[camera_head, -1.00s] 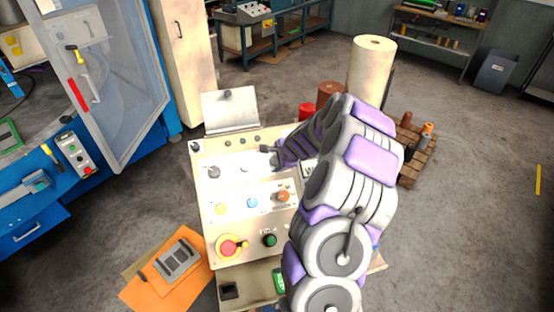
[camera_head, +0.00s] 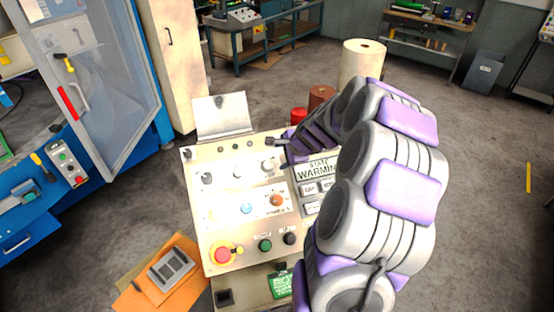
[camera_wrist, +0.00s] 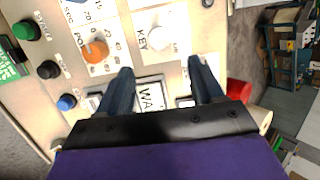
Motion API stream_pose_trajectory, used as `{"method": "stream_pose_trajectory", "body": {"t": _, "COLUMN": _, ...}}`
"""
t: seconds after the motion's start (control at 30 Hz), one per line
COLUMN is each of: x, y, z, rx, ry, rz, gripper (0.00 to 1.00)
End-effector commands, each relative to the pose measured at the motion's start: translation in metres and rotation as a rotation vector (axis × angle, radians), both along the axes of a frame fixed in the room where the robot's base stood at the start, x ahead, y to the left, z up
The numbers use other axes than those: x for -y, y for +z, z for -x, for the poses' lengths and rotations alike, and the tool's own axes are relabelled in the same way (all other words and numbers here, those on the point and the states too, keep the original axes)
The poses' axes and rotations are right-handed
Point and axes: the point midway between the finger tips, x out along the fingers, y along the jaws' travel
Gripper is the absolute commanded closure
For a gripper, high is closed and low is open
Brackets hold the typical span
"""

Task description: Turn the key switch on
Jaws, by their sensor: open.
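The key switch (camera_wrist: 158,39) is a pale round knob on a white plate marked KEY in the wrist view. In the head view it appears as a pale knob (camera_head: 267,166) on the upper right of the cream control panel (camera_head: 228,226). My gripper (camera_wrist: 161,66) is open, with its two dark fingers spread apart. The knob shows in the gap just beyond the fingertips, and nothing is between them. In the head view my gripper (camera_head: 273,142) is over the panel's upper right, near the knob, and partly hidden by my arm. Contact cannot be told.
An orange knob (camera_wrist: 95,50) sits beside the key switch. Green (camera_head: 265,245) and black (camera_head: 289,238) buttons and a red emergency stop (camera_head: 222,254) are lower on the panel. A raised lid (camera_head: 222,116) stands at its back. A red can (camera_head: 299,116) is behind.

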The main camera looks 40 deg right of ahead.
Motion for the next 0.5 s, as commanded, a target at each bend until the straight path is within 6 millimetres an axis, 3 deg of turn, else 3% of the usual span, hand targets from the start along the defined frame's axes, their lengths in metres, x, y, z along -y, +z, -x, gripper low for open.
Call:
{"method": "stream_pose_trajectory", "body": {"t": 0.2, "x": 0.001, "y": 0.029, "z": 0.021, "rx": 0.002, "ry": -0.003, "rz": 0.003, "gripper": 0.33}}
{"method": "stream_pose_trajectory", "body": {"t": 0.5, "x": 0.0, "y": 0.04, "z": 0.03, "rx": -0.002, "ry": 0.0, "rz": -0.004, "gripper": 0.33}}
